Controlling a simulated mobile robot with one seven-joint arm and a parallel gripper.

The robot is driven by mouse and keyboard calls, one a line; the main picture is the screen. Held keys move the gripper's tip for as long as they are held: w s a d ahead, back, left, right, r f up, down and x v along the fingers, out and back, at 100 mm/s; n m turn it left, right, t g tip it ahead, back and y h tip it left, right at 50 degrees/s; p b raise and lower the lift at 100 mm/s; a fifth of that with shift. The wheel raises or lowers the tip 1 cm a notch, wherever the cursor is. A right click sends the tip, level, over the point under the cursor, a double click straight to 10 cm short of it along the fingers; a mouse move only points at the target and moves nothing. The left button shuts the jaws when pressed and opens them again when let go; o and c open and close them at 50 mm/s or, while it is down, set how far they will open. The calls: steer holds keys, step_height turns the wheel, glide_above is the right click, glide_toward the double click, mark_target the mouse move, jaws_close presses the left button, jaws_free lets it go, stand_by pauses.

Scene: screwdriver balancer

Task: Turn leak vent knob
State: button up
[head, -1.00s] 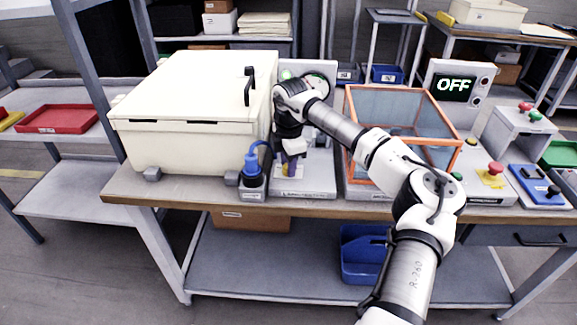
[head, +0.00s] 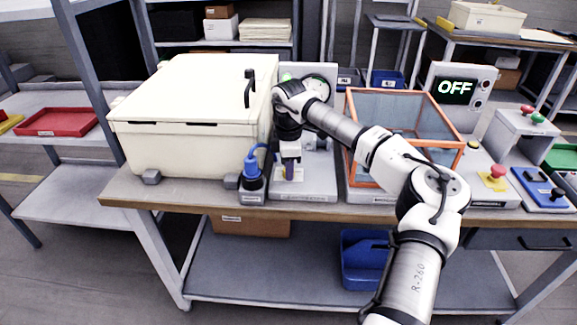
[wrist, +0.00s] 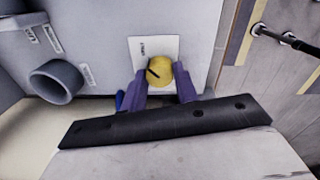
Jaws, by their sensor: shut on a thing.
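The leak vent knob (wrist: 158,72) is a round yellow knob with a black pointer line, on a white labelled plate (wrist: 141,50) in the wrist view. The pointer slants toward the upper left. My gripper (wrist: 160,75) has one purple finger on each side of the knob and is shut on it. In the head view my gripper (head: 291,172) points down at the front of the grey fixture base (head: 318,180), and the knob is mostly hidden there.
A large cream box (head: 185,110) with a black handle stands close on the left. A blue plug (head: 252,165) sits beside the gripper. An orange-framed clear box (head: 400,118) stands to the right. A grey pipe stub (wrist: 57,81) rises near the knob. A display (head: 455,87) reads OFF.

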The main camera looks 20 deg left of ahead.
steer(key=o, duration=1)
steer(key=r, duration=0.4)
steer(key=r+b, duration=0.1)
steer(key=r, duration=0.4)
steer(key=r+b, duration=0.1)
steer(key=r, duration=0.4)
steer(key=shift+s+d, duration=0.2)
steer(key=shift+s, duration=0.1)
steer(key=shift+s+f, duration=0.1)
steer(key=shift+f, duration=0.05)
